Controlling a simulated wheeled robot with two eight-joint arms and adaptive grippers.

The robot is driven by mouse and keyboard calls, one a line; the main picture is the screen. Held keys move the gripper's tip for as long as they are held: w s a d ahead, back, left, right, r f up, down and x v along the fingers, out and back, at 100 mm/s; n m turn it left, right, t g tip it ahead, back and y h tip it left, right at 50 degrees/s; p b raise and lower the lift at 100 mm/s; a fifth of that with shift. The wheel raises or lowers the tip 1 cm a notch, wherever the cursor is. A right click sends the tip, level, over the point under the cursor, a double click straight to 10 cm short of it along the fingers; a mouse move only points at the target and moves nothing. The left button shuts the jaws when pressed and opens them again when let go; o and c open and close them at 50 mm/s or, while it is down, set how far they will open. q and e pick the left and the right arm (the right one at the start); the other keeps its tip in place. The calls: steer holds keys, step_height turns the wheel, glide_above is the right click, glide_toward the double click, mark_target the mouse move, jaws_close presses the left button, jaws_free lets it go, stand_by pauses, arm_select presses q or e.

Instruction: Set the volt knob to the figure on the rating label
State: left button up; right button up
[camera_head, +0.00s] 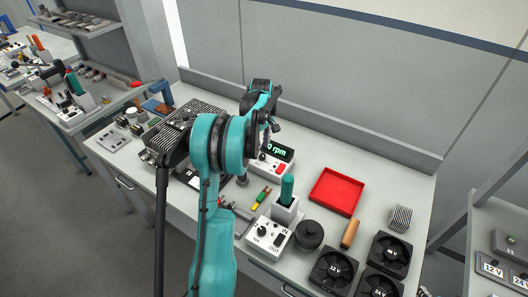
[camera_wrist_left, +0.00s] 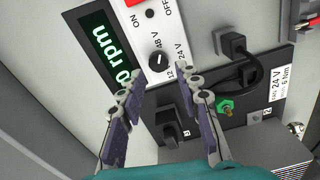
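The volt knob (camera_wrist_left: 160,62), small, round and black, sits on the white face of a control unit, with 12, 24 V and 48 V printed around it. I cannot tell surely which mark its pointer faces. The rating label (camera_wrist_left: 279,88), white, reads 24 V and 5 Nm on a dark plate to the right. My left gripper (camera_wrist_left: 160,86) is open and empty, its fingertips apart just below the knob in the wrist view. In the head view it (camera_head: 266,122) is above the control unit (camera_head: 270,165), partly hidden by my arm. My right gripper is not in view.
The unit's green display (camera_wrist_left: 110,48) ends in 0 rpm. A black plug and cable (camera_wrist_left: 236,44) lie beside it. On the bench are a red tray (camera_head: 336,191), a switch box (camera_head: 269,238) and several fans marked with voltages (camera_head: 334,270).

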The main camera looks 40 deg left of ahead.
mark_target(262, 155)
arm_select(q)
step_height(262, 155, down, 4)
steer(key=shift+w+f+b, duration=0.1)
steer(key=shift+w+b, duration=0.05)
steer(key=shift+b, duration=0.3)
steer(key=shift+f, duration=0.3)
jaws_close()
steer(key=shift+m, duration=0.3)
steer(key=m, duration=1.1)
steer(key=shift+p, duration=0.4)
